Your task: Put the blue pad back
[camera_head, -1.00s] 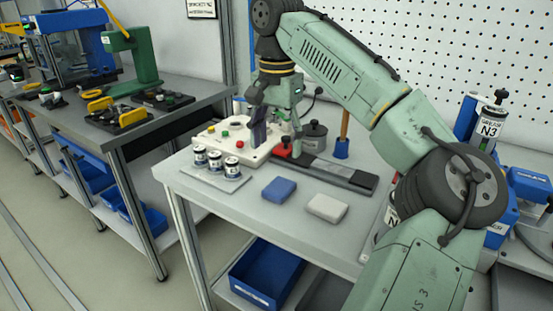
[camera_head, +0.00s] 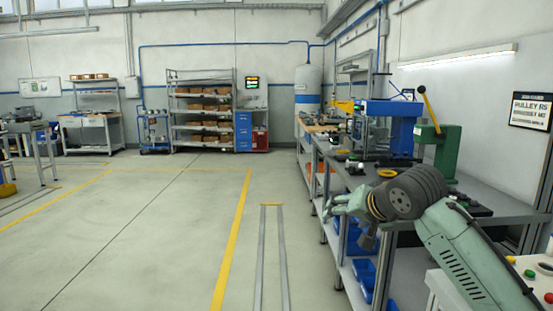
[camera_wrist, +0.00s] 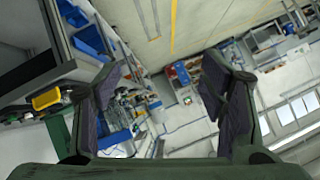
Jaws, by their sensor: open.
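The blue pad is in neither current view, and the table it lay on is almost wholly out of frame. Only a corner of that table's cream panel (camera_head: 535,290) with coloured buttons shows at the lower right of the head view. My gripper (camera_wrist: 168,105) is open in the wrist view, with dark pads on both fingers and nothing between them. In the head view my arm reaches in from the lower right, and the gripper is held out at the bench edge, small and partly hidden by my wrist.
A grey workbench (camera_head: 462,197) with a green press (camera_head: 440,145) and a blue machine (camera_head: 390,130) runs along the right. Blue bins (camera_head: 362,275) sit below. Open floor (camera_head: 150,240) with a yellow line and rails lies left; a box shelf (camera_head: 202,110) stands at the back.

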